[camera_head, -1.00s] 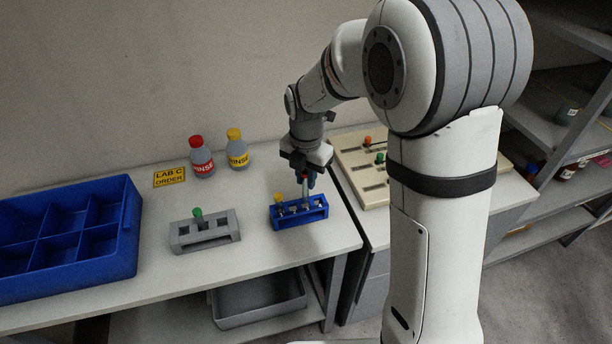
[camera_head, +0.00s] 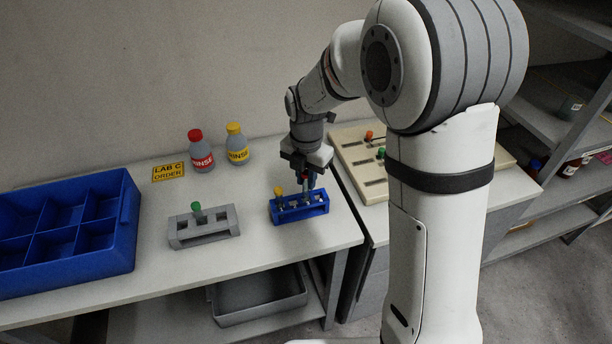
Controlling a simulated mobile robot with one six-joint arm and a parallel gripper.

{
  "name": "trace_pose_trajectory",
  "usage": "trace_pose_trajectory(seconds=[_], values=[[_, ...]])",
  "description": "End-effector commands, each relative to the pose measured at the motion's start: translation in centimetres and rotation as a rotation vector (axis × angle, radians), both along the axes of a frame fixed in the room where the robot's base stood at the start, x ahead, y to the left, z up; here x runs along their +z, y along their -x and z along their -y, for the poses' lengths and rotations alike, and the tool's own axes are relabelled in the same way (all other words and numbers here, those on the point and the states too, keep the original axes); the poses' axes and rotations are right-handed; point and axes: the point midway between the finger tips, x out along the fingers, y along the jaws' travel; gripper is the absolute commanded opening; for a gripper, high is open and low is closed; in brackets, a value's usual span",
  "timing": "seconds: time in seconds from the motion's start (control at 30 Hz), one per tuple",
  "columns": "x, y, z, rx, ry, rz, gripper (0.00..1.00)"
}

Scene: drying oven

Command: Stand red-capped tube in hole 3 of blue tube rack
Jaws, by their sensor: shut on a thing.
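The blue tube rack (camera_head: 318,210) stands near the right end of the white bench. A yellow-capped tube (camera_head: 279,196) stands at its left end. My gripper (camera_head: 309,183) points down over the right half of the rack, shut on a tube (camera_head: 304,190). The tube looks about upright, with its lower end at the rack's top. The fingers hide most of its cap, so its colour is hard to tell. I cannot tell which hole it is over or how deep it sits.
A grey rack (camera_head: 222,228) with a green-capped tube (camera_head: 196,208) stands left of the blue rack. A blue compartment bin (camera_head: 128,245) is farther left. Red-capped (camera_head: 201,152) and yellow-capped (camera_head: 237,148) bottles stand behind.

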Motion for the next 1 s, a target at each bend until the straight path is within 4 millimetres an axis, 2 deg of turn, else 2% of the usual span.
trace_pose_trajectory(seconds=[1.0], values=[[-2.7,0.0,0.1,-0.001,0.000,0.000,0.00]])
